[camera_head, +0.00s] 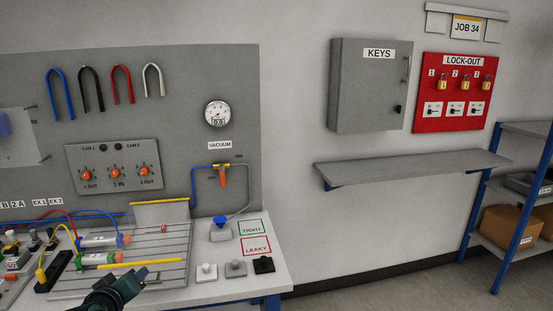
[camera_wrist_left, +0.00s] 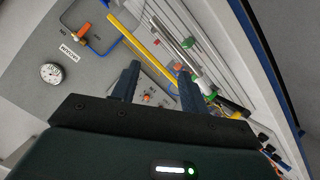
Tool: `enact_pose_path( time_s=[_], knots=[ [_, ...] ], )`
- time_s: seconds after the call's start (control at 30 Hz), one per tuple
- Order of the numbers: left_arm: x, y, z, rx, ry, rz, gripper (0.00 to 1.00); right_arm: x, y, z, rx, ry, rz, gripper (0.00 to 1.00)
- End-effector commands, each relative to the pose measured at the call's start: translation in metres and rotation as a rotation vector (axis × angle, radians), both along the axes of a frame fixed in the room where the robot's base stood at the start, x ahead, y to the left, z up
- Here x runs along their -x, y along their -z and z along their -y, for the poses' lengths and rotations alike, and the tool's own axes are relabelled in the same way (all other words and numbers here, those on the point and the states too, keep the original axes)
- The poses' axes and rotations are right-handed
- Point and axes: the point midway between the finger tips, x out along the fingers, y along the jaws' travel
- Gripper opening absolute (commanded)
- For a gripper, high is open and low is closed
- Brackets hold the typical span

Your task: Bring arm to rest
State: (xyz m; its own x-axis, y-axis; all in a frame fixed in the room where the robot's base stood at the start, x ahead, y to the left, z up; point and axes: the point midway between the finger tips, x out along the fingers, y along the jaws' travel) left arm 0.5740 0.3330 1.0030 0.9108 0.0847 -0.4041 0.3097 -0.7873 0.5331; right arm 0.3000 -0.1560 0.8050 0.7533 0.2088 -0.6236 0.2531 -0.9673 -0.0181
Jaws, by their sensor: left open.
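My left gripper (camera_head: 128,284) is at the bottom of the head view, in front of the wire rack (camera_head: 172,243) on the bench. In the left wrist view my left gripper (camera_wrist_left: 158,82) has its two dark fingers apart with nothing held between them. The grey panel with orange knobs shows beyond the fingers. The rest of my left arm is mostly out of the picture. My right gripper is in neither view.
The rack holds cylinders with coloured ends (camera_head: 98,241) and yellow rods. The bench top (camera_head: 212,291) carries small blocks and TIGHT and LEAKY marks. A grey panel (camera_head: 190,130) rises behind. A wall shelf (camera_head: 410,168) and a blue-legged rack (camera_head: 478,215) stand right; the floor between is clear.

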Motion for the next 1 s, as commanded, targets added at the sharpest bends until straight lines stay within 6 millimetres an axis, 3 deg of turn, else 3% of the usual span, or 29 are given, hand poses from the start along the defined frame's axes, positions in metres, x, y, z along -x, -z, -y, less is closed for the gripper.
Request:
enact_pose_path(
  time_s=[0.1,0.2,0.3,0.5,0.7,0.77,1.0],
  knots=[
    [0.065,0.043,0.031,-0.159,0.138,-0.202,0.44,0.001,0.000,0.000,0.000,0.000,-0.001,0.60],
    [0.125,0.070,0.058,-0.276,0.269,-0.367,0.44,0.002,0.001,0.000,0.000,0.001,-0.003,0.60],
    [0.176,0.085,0.078,-0.352,0.376,-0.491,0.44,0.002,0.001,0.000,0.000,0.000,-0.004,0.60],
    [0.254,0.097,0.103,-0.438,0.539,-0.665,0.44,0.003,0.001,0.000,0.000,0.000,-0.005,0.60],
    [0.319,0.096,0.120,-0.488,0.677,-0.797,0.44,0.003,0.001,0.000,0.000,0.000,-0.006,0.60],
    [0.338,0.094,0.124,-0.498,0.718,-0.833,0.44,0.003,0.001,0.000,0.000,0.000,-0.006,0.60],
    [0.306,0.128,0.136,-0.517,0.705,-0.679,0.44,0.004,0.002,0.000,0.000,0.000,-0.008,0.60]
  ],
)
